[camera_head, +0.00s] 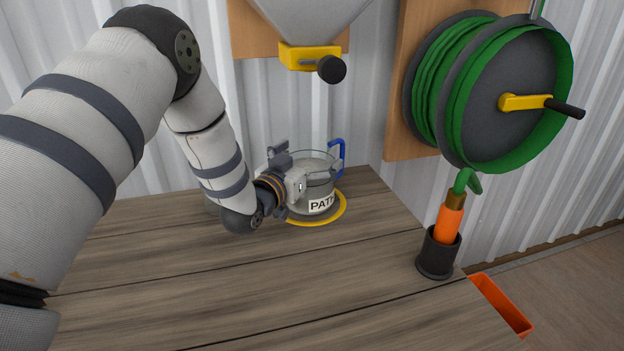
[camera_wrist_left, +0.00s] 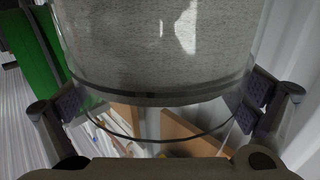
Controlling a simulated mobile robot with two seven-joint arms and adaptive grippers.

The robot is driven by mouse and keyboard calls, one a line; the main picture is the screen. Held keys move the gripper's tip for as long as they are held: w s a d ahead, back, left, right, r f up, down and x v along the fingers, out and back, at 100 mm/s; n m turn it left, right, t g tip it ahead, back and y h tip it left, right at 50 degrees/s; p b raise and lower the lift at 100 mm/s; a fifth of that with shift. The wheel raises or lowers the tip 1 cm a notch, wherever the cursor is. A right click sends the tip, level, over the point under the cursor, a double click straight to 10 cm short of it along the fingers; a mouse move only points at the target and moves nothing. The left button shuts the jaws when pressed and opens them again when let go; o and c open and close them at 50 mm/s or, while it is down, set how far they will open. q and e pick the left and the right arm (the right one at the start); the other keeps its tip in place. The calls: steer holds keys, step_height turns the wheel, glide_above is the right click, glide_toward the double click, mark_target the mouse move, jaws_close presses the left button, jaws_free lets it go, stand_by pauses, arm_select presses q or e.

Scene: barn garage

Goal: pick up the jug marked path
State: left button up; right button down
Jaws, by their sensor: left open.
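The jug (camera_head: 318,188) is clear, with grey contents, a white label whose visible letters read "PAT", and a blue handle (camera_head: 338,158) on its far right side. It stands upright on a yellow-rimmed round base (camera_head: 332,216) on the wooden table. My left gripper (camera_head: 288,172) is open at the jug's left side and hides part of it. In the left wrist view the jug (camera_wrist_left: 165,45) fills the top middle, between the two spread dark-padded fingers (camera_wrist_left: 162,100). I cannot tell whether either pad touches it. My right gripper is not in view.
A grey hopper with a yellow outlet (camera_head: 300,55) hangs above the jug. A green hose reel (camera_head: 500,95) is on the wall, its orange nozzle (camera_head: 449,222) in a black cup (camera_head: 437,258) at the table's right edge. The front tabletop (camera_head: 270,290) is clear.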

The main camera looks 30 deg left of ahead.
arm_select(q)
steer(key=c, duration=1.4)
steer(key=shift+r, duration=0.15)
steer(key=c, duration=0.4)
steer(key=shift+r, duration=0.1)
